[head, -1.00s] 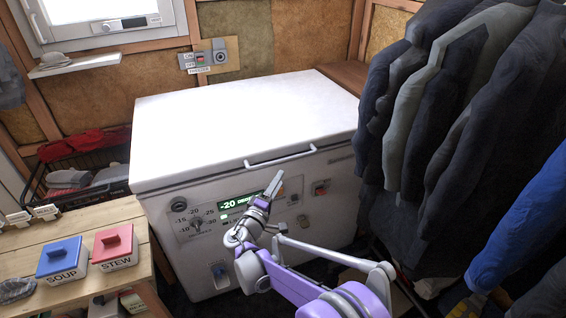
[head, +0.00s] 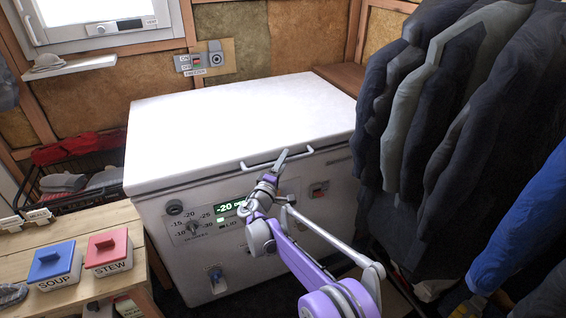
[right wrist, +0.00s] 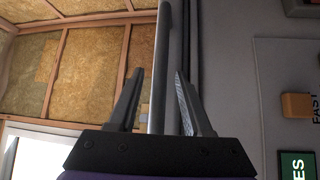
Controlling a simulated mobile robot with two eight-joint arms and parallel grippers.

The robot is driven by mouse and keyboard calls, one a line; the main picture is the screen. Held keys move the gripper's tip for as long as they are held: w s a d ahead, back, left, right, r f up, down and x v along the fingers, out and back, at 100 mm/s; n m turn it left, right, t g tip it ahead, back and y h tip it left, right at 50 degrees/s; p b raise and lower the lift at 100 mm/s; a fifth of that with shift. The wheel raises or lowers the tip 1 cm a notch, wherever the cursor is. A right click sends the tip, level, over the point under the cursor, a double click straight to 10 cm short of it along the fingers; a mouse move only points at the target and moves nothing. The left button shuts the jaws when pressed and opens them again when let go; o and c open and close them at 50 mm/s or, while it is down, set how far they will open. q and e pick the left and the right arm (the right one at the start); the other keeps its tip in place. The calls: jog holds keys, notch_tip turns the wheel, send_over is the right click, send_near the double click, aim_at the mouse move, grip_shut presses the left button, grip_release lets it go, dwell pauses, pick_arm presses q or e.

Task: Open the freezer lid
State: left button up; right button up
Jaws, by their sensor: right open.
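The white chest freezer (head: 185,260) stands in the middle of the head view with its white lid (head: 235,115) shut. A pale bar handle (head: 301,154) runs along the lid's front edge. My right gripper (head: 280,160) is at the handle, in front of the lid edge. In the right wrist view the open fingers (right wrist: 160,75) stand either side of the long handle bar (right wrist: 164,35), which shows between them with gaps. Whether either finger touches it I cannot tell. My left gripper is not in view.
Dark jackets (head: 430,120) hang close at the right of the freezer. A wooden table (head: 90,225) with a blue soup box (head: 55,265) and a red stew box (head: 108,252) stands at the left. A wall switch panel (head: 205,60) is behind. The lid top is bare.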

grip_shut()
dwell(1.4)
